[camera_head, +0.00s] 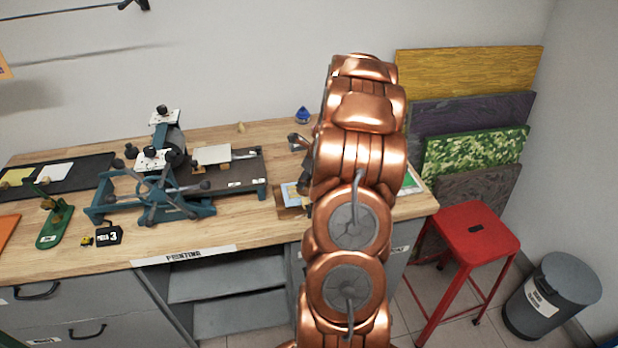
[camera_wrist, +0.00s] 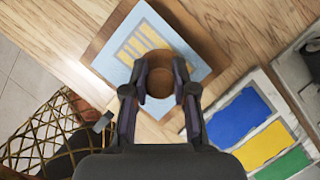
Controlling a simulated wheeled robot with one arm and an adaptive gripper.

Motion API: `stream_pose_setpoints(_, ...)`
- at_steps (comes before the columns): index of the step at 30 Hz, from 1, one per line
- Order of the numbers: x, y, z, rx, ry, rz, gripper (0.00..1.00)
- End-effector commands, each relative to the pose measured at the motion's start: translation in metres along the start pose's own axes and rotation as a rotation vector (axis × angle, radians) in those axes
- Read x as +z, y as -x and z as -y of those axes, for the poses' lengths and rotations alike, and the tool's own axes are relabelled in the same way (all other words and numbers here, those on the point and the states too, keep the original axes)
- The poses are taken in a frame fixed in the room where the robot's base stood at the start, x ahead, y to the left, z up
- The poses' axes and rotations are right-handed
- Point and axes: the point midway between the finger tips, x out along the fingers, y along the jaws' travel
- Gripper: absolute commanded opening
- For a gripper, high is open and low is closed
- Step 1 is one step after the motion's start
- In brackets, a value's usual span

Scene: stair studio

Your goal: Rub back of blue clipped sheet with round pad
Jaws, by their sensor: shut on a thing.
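The light blue sheet (camera_wrist: 120,62) with yellow bars lies on a brown wooden board (camera_wrist: 190,30) in the wrist view. Both also show in the head view, the sheet (camera_head: 291,194) and the board (camera_head: 290,213), partly behind my arm. My gripper (camera_wrist: 161,88) is shut on the round brown pad (camera_wrist: 160,78), with one finger on each side. In the head view my arm hides most of the gripper and the pad. I cannot make out a clip on the sheet.
Blue (camera_wrist: 240,115), yellow and green patches lie right of the board. A teal press (camera_head: 160,195) stands left of the sheet on the wooden bench (camera_head: 255,232). A red stool (camera_head: 478,226) and grey bin (camera_head: 550,295) stand right of the bench.

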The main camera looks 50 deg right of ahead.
Motion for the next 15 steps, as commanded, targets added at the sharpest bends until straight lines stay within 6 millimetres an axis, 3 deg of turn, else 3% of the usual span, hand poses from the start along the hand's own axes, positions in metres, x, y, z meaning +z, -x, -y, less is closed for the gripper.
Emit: stream_pose_setpoints(15, 0.011, -0.004, -0.012, 0.002, 0.002, 0.0, 0.0)
